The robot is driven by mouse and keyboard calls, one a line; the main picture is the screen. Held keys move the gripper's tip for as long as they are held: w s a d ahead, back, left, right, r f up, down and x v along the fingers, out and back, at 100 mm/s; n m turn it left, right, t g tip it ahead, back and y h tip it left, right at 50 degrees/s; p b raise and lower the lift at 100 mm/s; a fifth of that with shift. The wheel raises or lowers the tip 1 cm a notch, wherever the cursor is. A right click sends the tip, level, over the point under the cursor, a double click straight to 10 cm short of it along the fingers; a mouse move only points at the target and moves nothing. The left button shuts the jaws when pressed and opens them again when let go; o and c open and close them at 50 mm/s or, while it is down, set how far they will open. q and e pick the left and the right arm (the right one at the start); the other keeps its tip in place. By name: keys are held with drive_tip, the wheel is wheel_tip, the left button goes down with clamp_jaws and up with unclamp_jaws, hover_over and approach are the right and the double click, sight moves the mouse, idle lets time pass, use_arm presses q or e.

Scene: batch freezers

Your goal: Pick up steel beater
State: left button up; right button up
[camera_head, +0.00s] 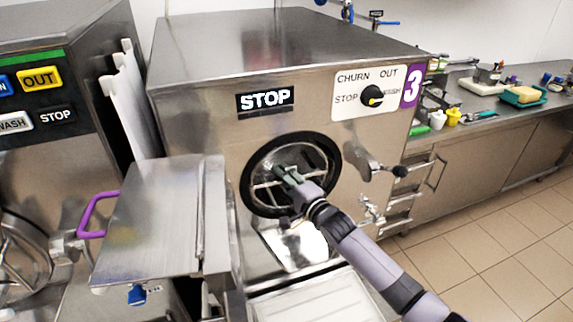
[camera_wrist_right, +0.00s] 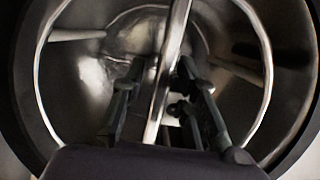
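The steel beater (camera_wrist_right: 178,28) sits inside the round drum opening of freezer 3, with a bright bar running up the middle of the right wrist view and a curved outer rim. Part of the beater (camera_head: 262,186) also shows in the head view, left of my gripper. My right gripper (camera_head: 281,172) reaches into the opening. In the right wrist view its two fingers (camera_wrist_right: 163,70) stand apart, one on each side of the middle bar, with gaps visible. The gripper and arm hide part of the beater in the head view. My left gripper is not in view.
The freezer door (camera_head: 150,215) stands swung open to the left, with a purple handle (camera_head: 92,216). A black rim (camera_head: 250,163) surrounds the opening. A tap handle (camera_head: 385,170) juts out at the right. A counter with small items and free floor (camera_head: 490,240) lie farther right.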

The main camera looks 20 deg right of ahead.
clamp_jaws()
idle(0.3)
drive_tip(key=shift+r, duration=0.35)
